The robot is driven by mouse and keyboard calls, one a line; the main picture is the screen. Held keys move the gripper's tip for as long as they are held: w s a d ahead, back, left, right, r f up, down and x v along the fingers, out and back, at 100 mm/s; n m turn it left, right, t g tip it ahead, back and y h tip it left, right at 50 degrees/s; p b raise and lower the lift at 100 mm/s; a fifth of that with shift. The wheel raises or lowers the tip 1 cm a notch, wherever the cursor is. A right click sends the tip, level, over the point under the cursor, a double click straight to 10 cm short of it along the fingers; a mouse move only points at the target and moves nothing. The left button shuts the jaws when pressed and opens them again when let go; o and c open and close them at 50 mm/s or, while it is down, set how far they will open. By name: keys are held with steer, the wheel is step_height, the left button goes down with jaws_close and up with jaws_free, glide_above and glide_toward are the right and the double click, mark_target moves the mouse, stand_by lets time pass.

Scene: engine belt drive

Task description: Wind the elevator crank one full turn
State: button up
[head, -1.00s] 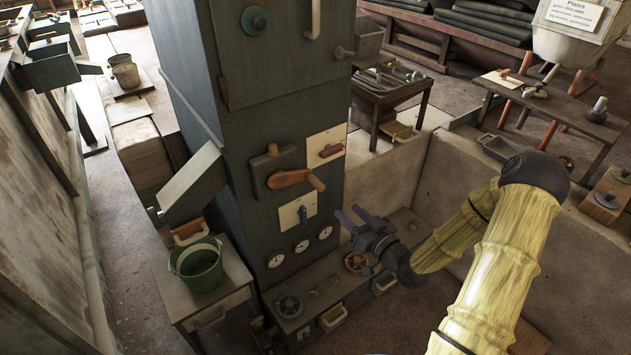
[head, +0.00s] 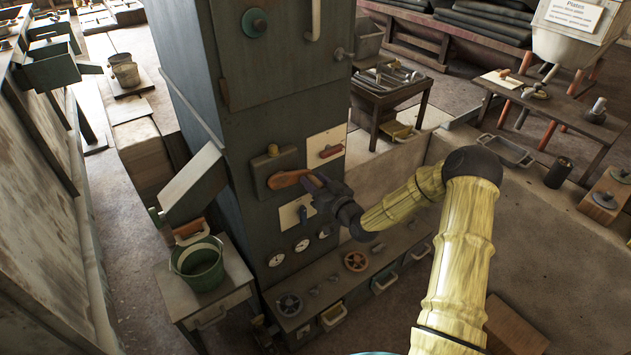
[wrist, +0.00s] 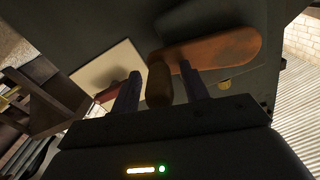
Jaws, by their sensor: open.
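The elevator crank is an orange-brown arm (head: 285,179) on a dark plate on the front of the tall grey cabinet. In the wrist view the crank arm (wrist: 222,48) reaches to the upper right, and its rounded wooden handle (wrist: 160,84) points down towards my gripper. My gripper (head: 315,182) is at the handle end of the crank, with its purple fingers open. In the wrist view the handle lies between the two fingers, with a visible gap on its left side. In the head view my gripper mostly hides the handle.
A red handle on a pale plate (head: 337,138) is above right of the crank. A blue lever on a white plate (head: 290,215) and several round gauges (head: 277,259) are below. A low shelf with handwheels (head: 289,305) runs along the base. A green bucket (head: 203,265) stands left.

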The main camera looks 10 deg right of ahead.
jaws_close()
steer(key=shift+w, duration=0.1)
stand_by(0.4)
